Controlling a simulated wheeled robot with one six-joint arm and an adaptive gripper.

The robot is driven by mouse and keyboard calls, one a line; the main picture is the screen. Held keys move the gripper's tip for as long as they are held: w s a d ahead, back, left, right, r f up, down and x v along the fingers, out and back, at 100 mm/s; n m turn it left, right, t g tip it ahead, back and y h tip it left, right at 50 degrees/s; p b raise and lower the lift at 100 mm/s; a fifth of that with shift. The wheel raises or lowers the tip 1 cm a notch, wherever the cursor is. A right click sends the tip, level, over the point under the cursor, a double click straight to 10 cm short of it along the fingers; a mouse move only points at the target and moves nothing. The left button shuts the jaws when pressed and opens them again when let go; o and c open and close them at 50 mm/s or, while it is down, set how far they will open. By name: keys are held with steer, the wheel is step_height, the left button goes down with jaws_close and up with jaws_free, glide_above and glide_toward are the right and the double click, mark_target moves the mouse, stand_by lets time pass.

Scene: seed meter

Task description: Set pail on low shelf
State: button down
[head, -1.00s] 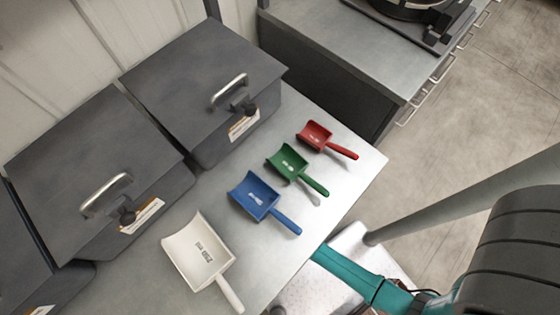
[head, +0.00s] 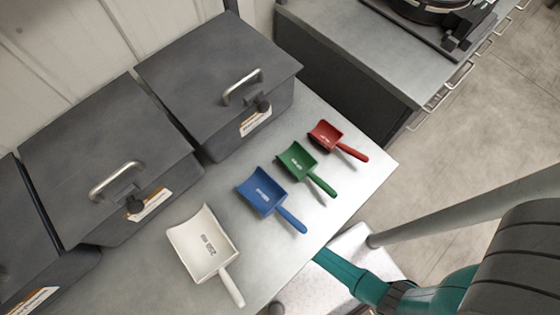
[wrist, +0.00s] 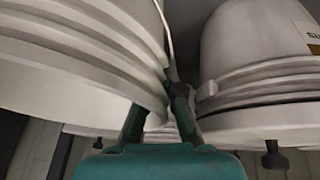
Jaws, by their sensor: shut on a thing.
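Two white ribbed pails show close up in the wrist view, a left pail (wrist: 75,62) and a right pail (wrist: 262,70) with part of a label. My gripper (wrist: 160,112) has dark fingers and a teal body. Its fingers are shut on the edge of the left pail, with one finger in the narrow gap between the pails. The pail's base and full outline are cut off. In the head view my teal arm reaches under the metal table's front edge, and the gripper is hidden there. I cannot make out the low shelf clearly.
On the metal table (head: 318,203) lie a white scoop (head: 203,245), a blue scoop (head: 262,190), a green scoop (head: 297,160) and a red scoop (head: 326,134). Dark lidded bins (head: 105,160) stand behind them. A drawer counter (head: 370,55) is at upper right. Floor (head: 470,130) is open at right.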

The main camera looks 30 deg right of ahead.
steer(key=c, duration=1.3)
jaws_free()
steer(key=shift+f, duration=0.1)
steer(key=v, duration=1.2)
steer(key=shift+s, duration=0.1)
steer(key=shift+s, duration=0.1)
